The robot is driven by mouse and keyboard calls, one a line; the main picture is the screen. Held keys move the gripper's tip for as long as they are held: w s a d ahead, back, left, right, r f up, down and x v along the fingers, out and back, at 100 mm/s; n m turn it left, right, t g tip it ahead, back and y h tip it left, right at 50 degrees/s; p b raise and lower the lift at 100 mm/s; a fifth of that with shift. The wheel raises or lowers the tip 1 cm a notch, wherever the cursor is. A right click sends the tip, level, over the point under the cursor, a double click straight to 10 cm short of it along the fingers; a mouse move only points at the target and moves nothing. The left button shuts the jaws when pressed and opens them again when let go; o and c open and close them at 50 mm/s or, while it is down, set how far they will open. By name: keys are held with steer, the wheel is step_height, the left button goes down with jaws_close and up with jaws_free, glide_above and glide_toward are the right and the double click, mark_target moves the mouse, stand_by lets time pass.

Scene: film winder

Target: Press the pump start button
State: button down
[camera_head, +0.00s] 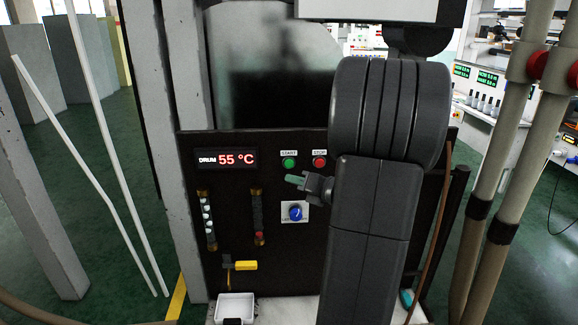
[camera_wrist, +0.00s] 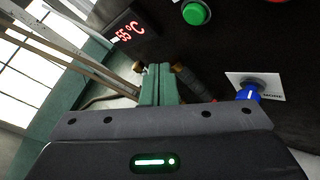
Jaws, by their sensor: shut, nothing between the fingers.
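The green button (camera_head: 289,162) under a START label sits on the black panel (camera_head: 240,225); it also shows at the top of the wrist view (camera_wrist: 196,12). A red button (camera_head: 320,162) under a STOP label is to its right. My gripper (camera_head: 290,179) is shut and empty, its green fingertips just below the green button in the head view. In the wrist view the green fingers (camera_wrist: 157,84) are together, with the green button above and to the right of them, apart. No label reading "pump" is legible.
A red display (camera_head: 227,159) reads DRUM 55 °C. A blue knob (camera_head: 296,213) is below the buttons. Two sight tubes, left (camera_head: 207,220) and right (camera_head: 257,217), stand out from the panel. A yellow-handled valve (camera_head: 245,265) and a white tray (camera_head: 235,306) are lower down. My arm hides the panel's right part.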

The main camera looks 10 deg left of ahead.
mark_target(285, 165)
steer(key=shift+w+a+p, duration=0.15)
steer(key=shift+w+a, duration=0.1)
steer(key=shift+w, duration=0.65)
steer(key=shift+w+a+p, duration=0.2)
steer(key=shift+w+a, duration=0.1)
steer(key=shift+w, duration=0.6)
steer(key=shift+w+a+p, duration=0.15)
steer(key=shift+w+a, duration=0.1)
steer(key=shift+w, duration=0.65)
steer(key=shift+w+r, duration=0.1)
steer(key=shift+w, duration=0.05)
steer(key=shift+w+a+p, duration=0.1)
steer(key=shift+w+p, duration=0.15)
steer(key=shift+p, duration=0.1)
steer(key=shift+w+a, duration=0.1)
steer(key=shift+w, duration=0.35)
stand_by(0.4)
steer(key=shift+s, duration=0.15)
steer(key=shift+s+d, duration=0.2)
steer(key=shift+s, duration=0.55)
steer(key=shift+s+d+p, duration=0.1)
steer(key=shift+s+d, duration=0.15)
steer(key=shift+s, duration=0.55)
steer(key=shift+s+d+p, duration=0.1)
steer(key=shift+s+d, duration=0.1)
steer(key=shift+s, duration=0.6)
steer(key=shift+s+d+p, duration=0.1)
steer(key=shift+s+d, duration=0.15)
steer(key=shift+s, duration=0.55)
